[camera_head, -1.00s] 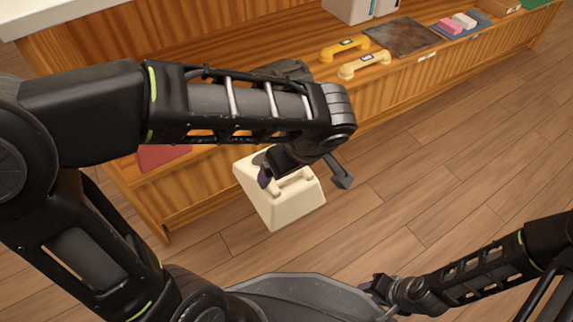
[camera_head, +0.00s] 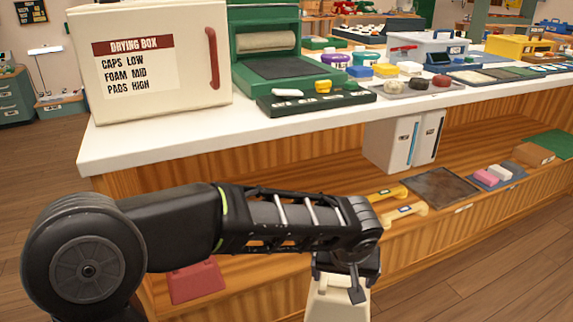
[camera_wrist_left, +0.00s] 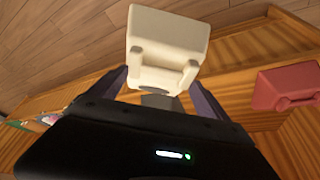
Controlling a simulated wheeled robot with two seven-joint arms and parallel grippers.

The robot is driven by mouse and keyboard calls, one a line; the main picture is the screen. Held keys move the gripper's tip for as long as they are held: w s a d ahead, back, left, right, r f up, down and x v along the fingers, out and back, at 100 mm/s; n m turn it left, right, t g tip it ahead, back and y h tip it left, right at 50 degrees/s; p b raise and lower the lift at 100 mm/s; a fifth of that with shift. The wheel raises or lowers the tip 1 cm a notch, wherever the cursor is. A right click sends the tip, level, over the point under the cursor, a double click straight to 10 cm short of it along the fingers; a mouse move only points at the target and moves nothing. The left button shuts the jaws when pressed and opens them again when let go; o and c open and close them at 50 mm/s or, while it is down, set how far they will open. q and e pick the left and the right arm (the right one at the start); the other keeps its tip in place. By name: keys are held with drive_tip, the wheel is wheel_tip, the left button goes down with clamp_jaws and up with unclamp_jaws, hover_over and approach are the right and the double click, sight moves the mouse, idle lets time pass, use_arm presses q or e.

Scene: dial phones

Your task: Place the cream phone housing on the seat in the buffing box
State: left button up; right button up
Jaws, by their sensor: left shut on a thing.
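The cream phone housing (camera_head: 336,302) hangs below my left gripper (camera_head: 345,275) at the bottom of the head view, in front of the lower shelf and partly cut off by the frame edge. In the left wrist view the housing (camera_wrist_left: 165,35) shows between the two fingers, and the gripper (camera_wrist_left: 155,90) is shut on its cradle end. A green box with an open front (camera_head: 268,52) stands on the white counter, with a pale roller and a dark pad inside. I cannot tell whether it is the buffing box. My right gripper is out of view.
A white drying box (camera_head: 155,60) stands on the white counter (camera_head: 130,143).

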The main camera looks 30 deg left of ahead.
use_arm(q)
drive_tip(key=w+a+m, duration=0.1)
drive_tip(key=w, duration=0.1)
drive_tip(key=w+r+m+h, duration=0.1)
drive_tip(key=w, duration=0.1)
drive_tip(key=w+a+r+m+p, duration=0.1)
drive_tip(key=w, duration=0.1)
drive_tip(key=shift+w+a+r+m, duration=0.2)
drive_tip(key=shift+a+r+m, duration=0.1)
drive_tip(key=shift+m, duration=0.1)
drive_tip(key=shift+d, duration=0.15)
